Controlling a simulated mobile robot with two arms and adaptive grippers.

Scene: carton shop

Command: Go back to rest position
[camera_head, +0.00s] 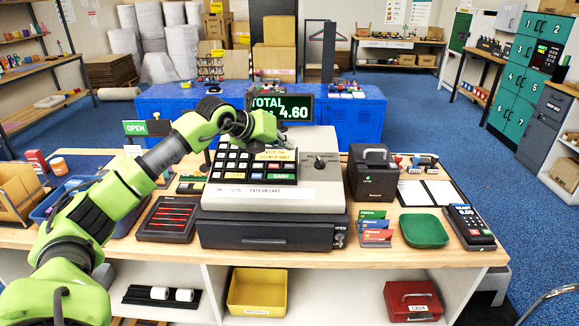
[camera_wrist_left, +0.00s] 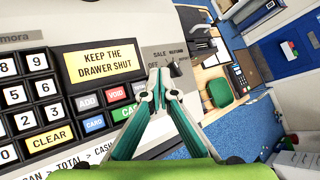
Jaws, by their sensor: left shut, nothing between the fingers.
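My left arm reaches in from the left, and its gripper (camera_head: 283,139) hangs over the cash register (camera_head: 270,194). In the left wrist view the gripper (camera_wrist_left: 160,74) is shut and empty, with its fingertips together. They appear in front of the register's dark mode switch (camera_wrist_left: 174,67); I cannot tell whether they touch it. The switch also shows in the head view (camera_head: 320,162). The register's keypad is partly hidden by my arm. Its dark drawer (camera_head: 265,234) looks shut. The display (camera_head: 281,108) reads TOTAL 4.60. My right gripper is not in view.
The wooden counter (camera_head: 471,259) holds a card rack (camera_head: 375,229), a green tray (camera_head: 424,231), a card terminal (camera_head: 469,226) and a black box (camera_head: 373,172) right of the register. A dark tray (camera_head: 168,219) lies left. Blue cabinets (camera_head: 362,122) stand behind.

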